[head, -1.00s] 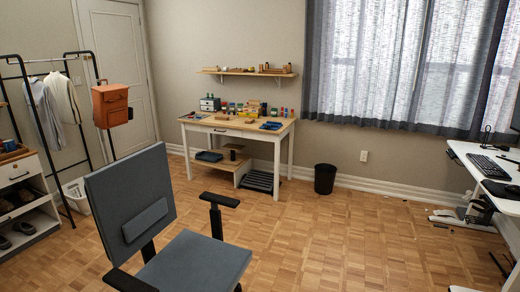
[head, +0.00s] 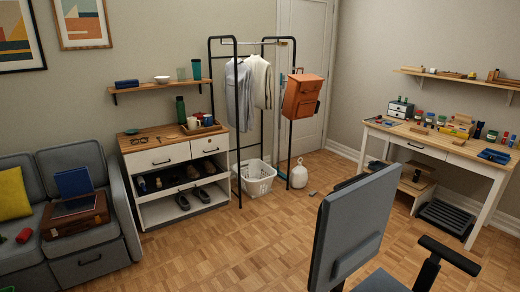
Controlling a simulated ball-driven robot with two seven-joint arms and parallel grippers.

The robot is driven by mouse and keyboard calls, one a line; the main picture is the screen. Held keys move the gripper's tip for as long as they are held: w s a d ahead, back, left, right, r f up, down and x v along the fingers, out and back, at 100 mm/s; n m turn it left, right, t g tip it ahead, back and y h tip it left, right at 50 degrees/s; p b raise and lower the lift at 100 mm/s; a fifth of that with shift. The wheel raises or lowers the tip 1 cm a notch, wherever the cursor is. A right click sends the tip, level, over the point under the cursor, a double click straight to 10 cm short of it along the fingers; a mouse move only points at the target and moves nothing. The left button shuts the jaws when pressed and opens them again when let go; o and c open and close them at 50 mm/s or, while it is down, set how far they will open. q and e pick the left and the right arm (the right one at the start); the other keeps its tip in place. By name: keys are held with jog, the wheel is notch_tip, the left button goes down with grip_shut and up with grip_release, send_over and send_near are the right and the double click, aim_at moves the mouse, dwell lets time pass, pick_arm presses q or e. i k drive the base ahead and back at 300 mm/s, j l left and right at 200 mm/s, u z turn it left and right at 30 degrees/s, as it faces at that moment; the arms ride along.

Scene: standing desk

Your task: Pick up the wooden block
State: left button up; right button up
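I cannot pick out a wooden block for sure. Several small items lie on the wooden-topped work table (head: 440,144) at the right, and some are brown, but they are too small to tell. More small wooden-looking items stand on the wall shelf (head: 455,79) above it. Neither of my grippers shows in the head view.
A grey office chair (head: 352,225) stands in front, between me and the work table. A sofa (head: 85,258) is at the left. A shoe cabinet (head: 178,156), a clothes rack (head: 239,120) and a white laundry basket (head: 256,178) line the wall. The middle floor is clear.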

aim_at(417, 130)
jog(key=i+j+u, duration=0.4)
jog(key=i, duration=0.15)
jog(key=i+u, duration=0.4)
jog(key=i, duration=0.15)
jog(key=i+z, duration=0.35)
jog(key=i, duration=0.2)
jog(key=i+z, duration=0.4)
jog(key=i, duration=0.15)
jog(key=i+j+z, duration=0.35)
jog(key=i, duration=0.15)
jog(key=i+l+z, duration=0.4)
jog(key=i+z, duration=0.85)
jog(key=i, duration=0.15)
jog(key=i+j+z, duration=0.2)
jog(key=i+z, duration=0.2)
jog(key=i, duration=0.1)
